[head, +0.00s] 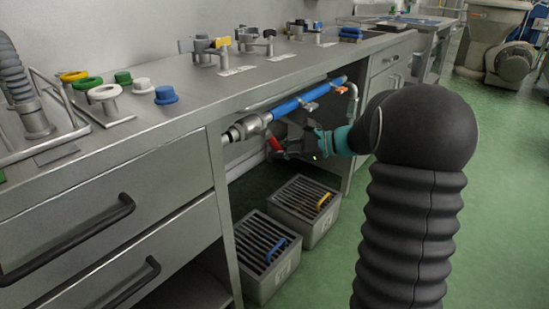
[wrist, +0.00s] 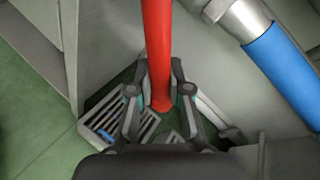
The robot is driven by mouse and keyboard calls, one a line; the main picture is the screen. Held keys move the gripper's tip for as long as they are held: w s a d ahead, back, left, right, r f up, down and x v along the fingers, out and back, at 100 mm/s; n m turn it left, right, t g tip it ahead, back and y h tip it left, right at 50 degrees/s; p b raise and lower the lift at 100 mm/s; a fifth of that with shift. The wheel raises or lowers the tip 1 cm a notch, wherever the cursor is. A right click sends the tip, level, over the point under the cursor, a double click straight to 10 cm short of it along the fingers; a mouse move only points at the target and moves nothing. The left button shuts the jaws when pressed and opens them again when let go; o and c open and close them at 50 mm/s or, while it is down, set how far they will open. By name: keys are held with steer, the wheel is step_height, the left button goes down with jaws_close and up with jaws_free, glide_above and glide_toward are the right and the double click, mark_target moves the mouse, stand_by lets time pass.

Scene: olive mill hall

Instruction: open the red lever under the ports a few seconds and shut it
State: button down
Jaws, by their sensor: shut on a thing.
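The red lever (head: 275,144) sits under the counter, below the valve fitting at the left end of the blue pipe (head: 296,103). In the wrist view the red lever (wrist: 158,50) hangs down from the top of the picture, and its lower end is between my two fingers. My gripper (head: 290,148) is at the lever from the right in the head view. In the wrist view my gripper (wrist: 160,92) is shut on the lever's end. The metal fitting (wrist: 238,14) and blue pipe (wrist: 280,65) run along the right. The lever's upper end is out of the wrist view.
Two grey grated boxes, one with a blue handle (head: 276,250) and one with a yellow handle (head: 324,201), stand on the floor below. Drawers (head: 70,225) flank the opening at left. Ports with clamps (head: 210,48) and coloured caps (head: 166,95) are on the counter.

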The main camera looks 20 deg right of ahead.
steer(key=d+r+n+h+b, duration=0.1)
steer(key=w+r+n+h+b, duration=0.1)
steer(key=n, duration=0.1)
steer(key=shift+w+d+r+t, duration=0.2)
steer(key=shift+d+t, duration=0.1)
steer(key=shift+d, duration=0.1)
steer(key=shift+w+d+r+n+t+h+b, duration=0.1)
steer(key=shift+d+r+n+t+h+b, duration=0.1)
steer(key=shift+r+n+h+b, duration=0.3)
steer(key=shift+w+d+r+n+t+h+b, duration=0.1)
steer(key=shift+r+n+t+h+b, duration=0.1)
steer(key=shift+r+n+h+b, duration=0.25)
steer(key=shift+w+d+r+n+t+h+b, duration=0.15)
steer(key=shift+r+n+t+h+b, duration=0.15)
steer(key=shift+r+b, duration=0.35)
steer(key=c, duration=1.1)
jaws_free()
steer(key=v, duration=1.2)
steer(key=shift+r, duration=0.1)
